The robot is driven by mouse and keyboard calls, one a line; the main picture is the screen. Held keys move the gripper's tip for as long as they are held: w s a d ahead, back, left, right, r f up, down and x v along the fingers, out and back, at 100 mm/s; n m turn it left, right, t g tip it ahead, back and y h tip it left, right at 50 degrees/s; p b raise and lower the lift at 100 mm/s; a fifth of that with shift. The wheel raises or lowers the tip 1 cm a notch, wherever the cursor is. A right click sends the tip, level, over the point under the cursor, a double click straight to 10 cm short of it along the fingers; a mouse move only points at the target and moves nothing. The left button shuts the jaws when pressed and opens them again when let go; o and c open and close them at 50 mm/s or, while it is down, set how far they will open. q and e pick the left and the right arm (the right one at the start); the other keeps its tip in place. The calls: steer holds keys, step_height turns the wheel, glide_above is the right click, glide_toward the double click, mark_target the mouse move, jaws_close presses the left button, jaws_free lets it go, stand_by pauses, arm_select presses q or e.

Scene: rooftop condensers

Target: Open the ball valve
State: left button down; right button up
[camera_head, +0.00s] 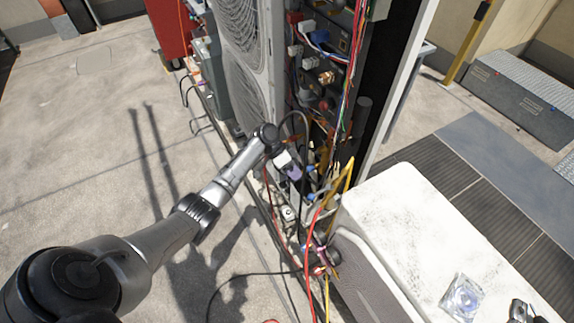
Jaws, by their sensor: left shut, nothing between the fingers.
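My left arm reaches in from the lower left to the open side of the condenser unit (250,50). My left gripper (286,164) is small and partly lost among pipes and hoses, just beyond the arm's last dark joint. It is shut with nothing held. Small blue parts (311,169) show close to its right, among copper pipes and fittings. I cannot tell which of these is the ball valve or how its handle is turned.
Red and yellow hoses (310,232) hang by the fittings and a black cable loops on the floor. A scuffed white-topped box (400,225) stands to the right with a clear-wrapped item (461,297) on it. Concrete floor (90,130) is clear at left.

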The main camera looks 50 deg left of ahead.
arm_select(q)
steer(key=d, duration=0.1)
steer(key=d+f, duration=0.1)
steer(key=d, duration=0.3)
steer(key=shift+s+d+f, duration=0.1)
steer(key=shift+s+f, duration=0.1)
steer(key=shift+s, duration=0.15)
arm_select(e)
steer(key=shift+a+f, duration=0.1)
steer(key=shift+f, duration=0.15)
arm_select(q)
steer(key=shift+d, duration=0.15)
